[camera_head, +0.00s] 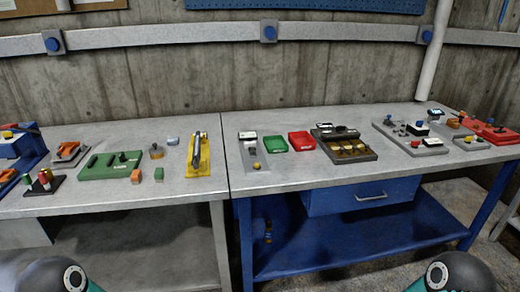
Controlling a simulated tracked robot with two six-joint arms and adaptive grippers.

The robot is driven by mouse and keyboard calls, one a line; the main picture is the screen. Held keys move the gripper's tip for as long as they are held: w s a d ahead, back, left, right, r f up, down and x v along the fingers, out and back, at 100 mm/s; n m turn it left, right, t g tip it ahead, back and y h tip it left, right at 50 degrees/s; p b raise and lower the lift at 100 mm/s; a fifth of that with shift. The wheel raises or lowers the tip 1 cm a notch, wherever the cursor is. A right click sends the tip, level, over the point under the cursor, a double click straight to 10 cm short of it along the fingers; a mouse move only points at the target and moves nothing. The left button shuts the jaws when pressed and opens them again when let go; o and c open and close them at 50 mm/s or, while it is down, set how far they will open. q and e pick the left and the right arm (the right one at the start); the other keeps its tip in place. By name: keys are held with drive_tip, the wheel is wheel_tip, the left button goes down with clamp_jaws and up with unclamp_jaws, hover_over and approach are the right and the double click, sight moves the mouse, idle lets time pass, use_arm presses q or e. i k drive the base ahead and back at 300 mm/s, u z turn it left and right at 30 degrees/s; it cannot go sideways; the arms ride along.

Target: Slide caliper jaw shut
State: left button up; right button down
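No caliper can be made out for certain at this size. A narrow grey fixture (254,160) with a white and black block at its back end lies on the right-hand bench, just right of the seam. A yellow plate (199,170) with a dark upright bar stands left of the seam. Either may be the caliper, and I cannot tell whether a jaw is open or shut. Neither of my grippers is in view. Only dark rounded arm joints with teal parts show at the bottom left and bottom right, well short of the benches.
A green tray (275,144), a red tray (302,141) and a dark sectioned box (344,145) stand right of the grey fixture. A green board (109,164) lies left. A grey control board (410,137) stands far right. The front bench strip is mostly clear.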

sight(253, 150)
drive_tip(key=z, duration=0.25)
drive_tip(key=i, duration=0.95)
